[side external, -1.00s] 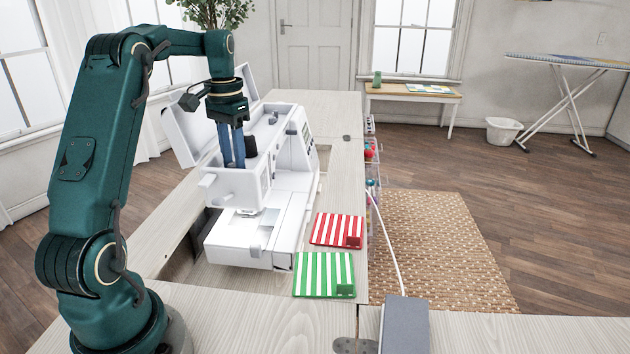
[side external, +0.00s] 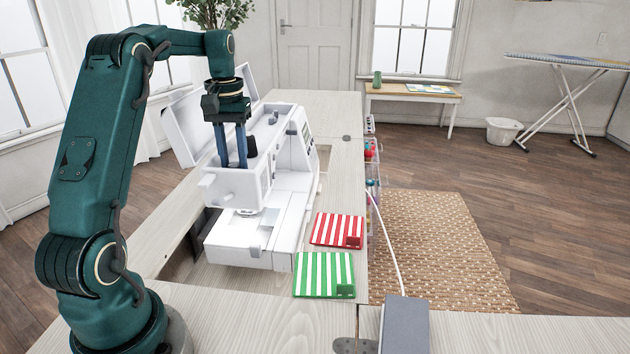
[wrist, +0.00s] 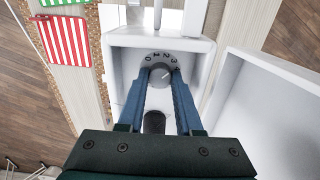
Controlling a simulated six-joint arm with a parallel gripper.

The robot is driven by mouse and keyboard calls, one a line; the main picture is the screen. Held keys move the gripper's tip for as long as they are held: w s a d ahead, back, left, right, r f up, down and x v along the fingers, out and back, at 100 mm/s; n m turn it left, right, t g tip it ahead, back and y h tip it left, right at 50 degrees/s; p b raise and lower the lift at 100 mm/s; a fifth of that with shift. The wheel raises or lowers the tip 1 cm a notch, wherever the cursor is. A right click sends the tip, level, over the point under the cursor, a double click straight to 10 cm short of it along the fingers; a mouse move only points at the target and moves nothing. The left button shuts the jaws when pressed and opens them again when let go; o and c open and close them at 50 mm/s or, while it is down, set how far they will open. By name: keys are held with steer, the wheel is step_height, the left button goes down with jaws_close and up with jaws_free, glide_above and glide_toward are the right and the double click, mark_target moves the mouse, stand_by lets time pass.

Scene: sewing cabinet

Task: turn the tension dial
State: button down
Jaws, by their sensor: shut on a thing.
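The tension dial (wrist: 160,74) is a grey disc inside the open top of the white sewing machine (side external: 236,186), with the numbers 0 to 3 along an arc beside it in the wrist view. A pale pointer line on the dial slants toward the 3. My gripper (wrist: 160,78) points down into the machine top, its two blue fingers shut on the dial from both sides. In the side view my gripper (side external: 233,165) shows from above, but the machine's wall hides the dial and fingertips.
The machine's lid (side external: 188,125) stands open behind my gripper. A dark cylinder (wrist: 154,122) stands between my fingers and the wrist in the wrist view.

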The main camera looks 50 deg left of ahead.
mark_target(236, 164)
stand_by(0.4)
steer(key=c, duration=0.6)
jaws_free()
steer(key=shift+r, duration=2.55)
steer(key=shift+w+d, duration=0.1)
